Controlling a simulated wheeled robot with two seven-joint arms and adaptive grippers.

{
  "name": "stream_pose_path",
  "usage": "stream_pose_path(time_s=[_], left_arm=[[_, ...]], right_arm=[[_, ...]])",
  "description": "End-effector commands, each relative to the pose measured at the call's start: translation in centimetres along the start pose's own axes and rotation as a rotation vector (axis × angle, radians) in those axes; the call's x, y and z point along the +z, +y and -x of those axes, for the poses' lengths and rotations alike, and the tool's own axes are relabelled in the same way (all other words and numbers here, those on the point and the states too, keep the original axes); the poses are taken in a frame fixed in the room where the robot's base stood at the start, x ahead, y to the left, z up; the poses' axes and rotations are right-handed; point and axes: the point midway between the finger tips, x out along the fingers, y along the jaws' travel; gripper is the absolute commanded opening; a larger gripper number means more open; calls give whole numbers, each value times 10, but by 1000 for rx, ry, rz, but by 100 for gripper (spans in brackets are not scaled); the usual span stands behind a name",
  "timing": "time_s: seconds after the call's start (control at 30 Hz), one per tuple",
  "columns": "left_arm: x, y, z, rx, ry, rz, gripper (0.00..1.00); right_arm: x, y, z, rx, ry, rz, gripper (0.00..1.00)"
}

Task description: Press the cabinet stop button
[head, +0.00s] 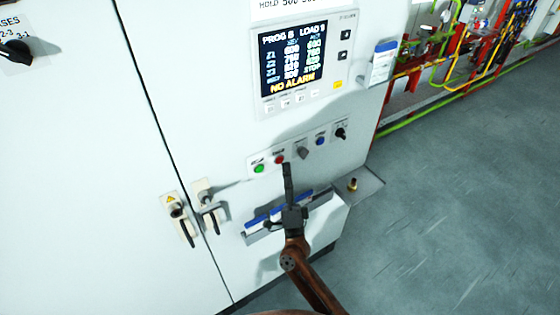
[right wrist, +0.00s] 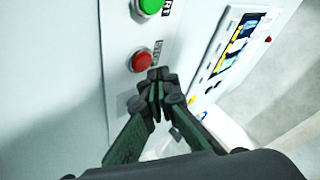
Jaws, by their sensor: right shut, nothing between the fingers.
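The cabinet (head: 190,100) is white, with a button strip below its screen. The red stop button (head: 279,159) sits on the strip beside the green button (head: 259,168). In the right wrist view the red button (right wrist: 143,61) is large, with the green button (right wrist: 150,6) above it. My right gripper (head: 287,168) is shut and empty, its fingertips just below the red button in the head view. In the right wrist view the fingertips (right wrist: 159,76) are just below and right of the red button; whether they touch it I cannot tell. My left gripper is not in view.
A grey selector (head: 302,152), a blue button (head: 320,141) and a black knob (head: 341,133) lie along the strip. The screen (head: 293,60) is above. Door handles (head: 208,208) stick out at the left. A holder with blue-edged papers (head: 262,219) is below. Open floor (head: 460,200) lies right.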

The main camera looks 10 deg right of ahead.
Motion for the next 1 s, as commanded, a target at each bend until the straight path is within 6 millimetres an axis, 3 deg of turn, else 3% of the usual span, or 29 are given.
stream_pose_path(time_s=[1.0], left_arm=[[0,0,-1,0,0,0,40]], right_arm=[[5,5,-7,0,0,0,0]])
